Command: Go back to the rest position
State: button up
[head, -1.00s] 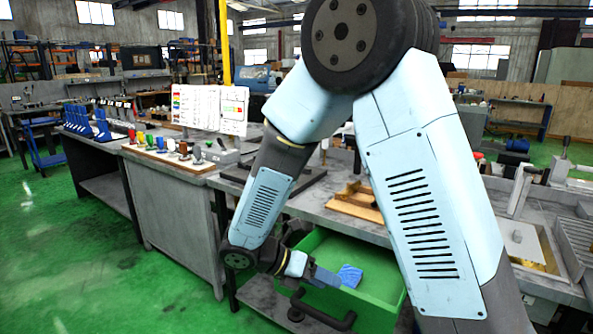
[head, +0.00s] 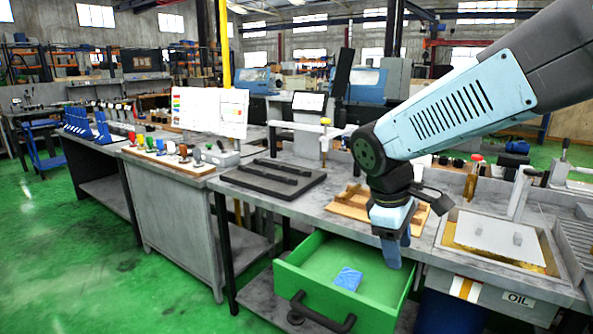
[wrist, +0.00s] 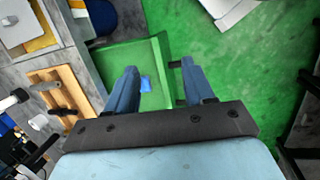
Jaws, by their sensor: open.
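My gripper (head: 395,250) is at the right side of the open green drawer (head: 318,300) in the head view, pointing down, above or at the drawer's right part. Its blue fingers look apart in the wrist view (wrist: 160,85), with nothing between them. A blue cloth-like piece (head: 348,278) lies on the drawer's bottom, left of the gripper.
The drawer's dark handle (head: 322,318) sticks out in front. On the bench are a wooden tray (head: 345,205), a dark plate with bars (head: 270,180) and a metal tray (head: 500,240) marked OIL. Green floor (head: 70,260) is clear at left.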

jog(key=s+d+r+m+t+y, duration=0.3)
jog(key=s+d+r+m+t, duration=0.1)
jog(key=m, duration=0.6)
jog(key=shift+s+d+r+m+t, duration=0.25)
jog(key=shift+s+r+t, duration=0.25)
jog(key=shift+s+r, duration=0.9)
